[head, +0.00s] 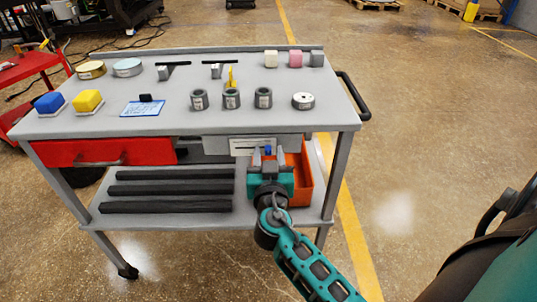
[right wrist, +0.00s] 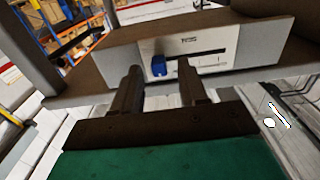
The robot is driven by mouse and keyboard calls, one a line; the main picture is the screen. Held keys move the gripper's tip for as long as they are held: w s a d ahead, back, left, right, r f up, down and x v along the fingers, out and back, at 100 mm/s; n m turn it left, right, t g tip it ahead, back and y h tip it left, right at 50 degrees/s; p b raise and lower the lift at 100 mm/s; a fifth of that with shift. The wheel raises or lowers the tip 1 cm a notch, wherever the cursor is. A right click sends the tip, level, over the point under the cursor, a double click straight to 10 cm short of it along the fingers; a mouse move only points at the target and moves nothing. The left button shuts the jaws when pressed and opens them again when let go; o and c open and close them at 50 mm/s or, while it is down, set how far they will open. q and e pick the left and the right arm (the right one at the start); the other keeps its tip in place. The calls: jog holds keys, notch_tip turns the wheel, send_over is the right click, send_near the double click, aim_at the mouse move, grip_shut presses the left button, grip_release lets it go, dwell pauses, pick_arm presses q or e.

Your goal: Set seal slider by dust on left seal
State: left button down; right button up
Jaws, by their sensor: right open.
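The slider is a blue knob (head: 268,150) on a pale panel (head: 240,146) at the cart's front edge. In the right wrist view the blue knob (right wrist: 158,66) is near the left end of a dark slot in the panel (right wrist: 215,62); in the head view it is toward the panel's right side. My right gripper (head: 269,163) is just in front of the knob, fingers open and apart. In the right wrist view, the knob shows between the fingertips (right wrist: 158,82). Two round rings, one tan (head: 91,70) and one pale blue (head: 127,67), lie at the cart top's left. Any dust is too small to tell.
The grey cart top (head: 200,120) also holds blue and yellow blocks (head: 88,101), several grey cups (head: 231,98) and small cubes (head: 295,59). A red drawer (head: 100,151) is left of the panel. An orange bin (head: 303,175) stands on the lower shelf behind my right gripper.

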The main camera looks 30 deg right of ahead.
jog(key=shift+c, duration=0.3)
grip_shut()
